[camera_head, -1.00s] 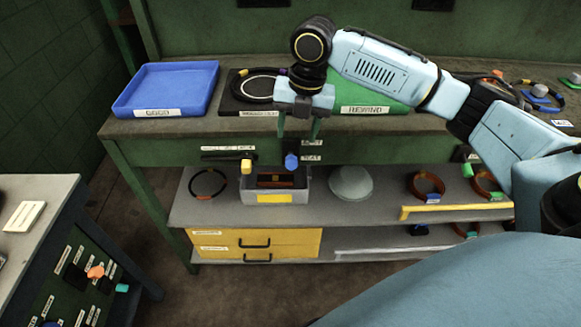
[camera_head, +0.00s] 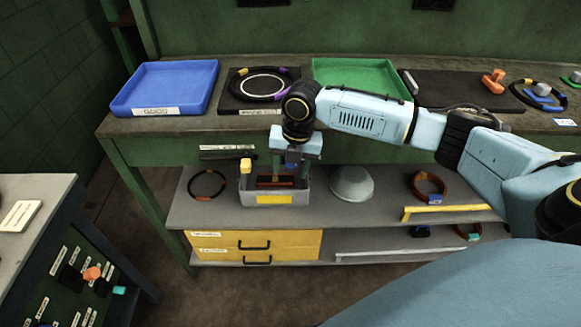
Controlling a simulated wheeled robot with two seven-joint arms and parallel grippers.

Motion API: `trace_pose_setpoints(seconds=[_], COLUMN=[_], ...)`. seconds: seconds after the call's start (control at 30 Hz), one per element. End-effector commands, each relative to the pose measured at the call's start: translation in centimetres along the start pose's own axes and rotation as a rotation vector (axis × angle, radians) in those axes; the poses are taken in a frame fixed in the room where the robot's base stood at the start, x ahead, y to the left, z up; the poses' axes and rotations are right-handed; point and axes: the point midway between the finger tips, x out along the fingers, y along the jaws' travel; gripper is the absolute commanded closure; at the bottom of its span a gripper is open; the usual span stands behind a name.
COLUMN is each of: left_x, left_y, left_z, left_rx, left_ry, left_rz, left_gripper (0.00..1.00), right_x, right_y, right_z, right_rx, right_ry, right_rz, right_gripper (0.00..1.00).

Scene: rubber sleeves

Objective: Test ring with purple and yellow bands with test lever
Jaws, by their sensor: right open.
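The black ring (camera_head: 262,98) with purple and yellow bands lies on the black mat (camera_head: 229,103) on the bench top, around a white circle. My right gripper (camera_head: 287,172) points down in front of the bench's front edge, over the right side of a grey box (camera_head: 263,190) on the lower shelf. Its fingers are open. A yellow-knobbed lever (camera_head: 246,165) stands to its left. The blue-knobbed lever to the right is mostly hidden by the gripper now; I cannot tell whether the fingers touch it. My left gripper is not in view.
A blue tray (camera_head: 122,104) stands left of the mat, a green tray (camera_head: 318,66) right of it. Another ring (camera_head: 208,184), a grey bowl (camera_head: 351,184) and a red-brown ring (camera_head: 428,185) are on the lower shelf. A side table (camera_head: 45,190) stands at the left.

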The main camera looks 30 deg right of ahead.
Motion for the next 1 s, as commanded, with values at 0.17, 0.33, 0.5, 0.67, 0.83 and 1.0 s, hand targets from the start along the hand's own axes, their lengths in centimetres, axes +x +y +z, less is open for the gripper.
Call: trace_pose_setpoints(seconds=[0.17, 0.33, 0.5, 0.67, 0.83, 1.0], left_x=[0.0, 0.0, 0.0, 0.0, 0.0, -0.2], left_y=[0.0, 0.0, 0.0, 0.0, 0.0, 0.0], left_z=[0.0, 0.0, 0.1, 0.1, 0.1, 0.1], left_rx=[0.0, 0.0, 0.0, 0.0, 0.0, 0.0], left_ry=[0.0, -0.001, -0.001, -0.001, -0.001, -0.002], left_rz=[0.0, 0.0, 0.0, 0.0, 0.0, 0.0], left_gripper=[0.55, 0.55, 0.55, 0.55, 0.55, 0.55], right_x=[0.1, 0.0, 0.0, 0.0, 0.1, 0.6], right_y=[0.0, 0.0, 0.0, 0.0, 0.1, 1.1], right_z=[0.0, 0.0, 0.0, 0.0, 0.0, -0.3], right_rx=[0.0, 0.0, 0.0, 0.001, -0.002, -0.027], right_ry=[0.0, 0.0, 0.0, 0.0, -0.003, -0.033], right_rz=[0.0, 0.0, 0.0, -0.001, -0.001, 0.002], right_gripper=[0.48, 0.63, 0.85, 1.0, 1.0, 1.0])
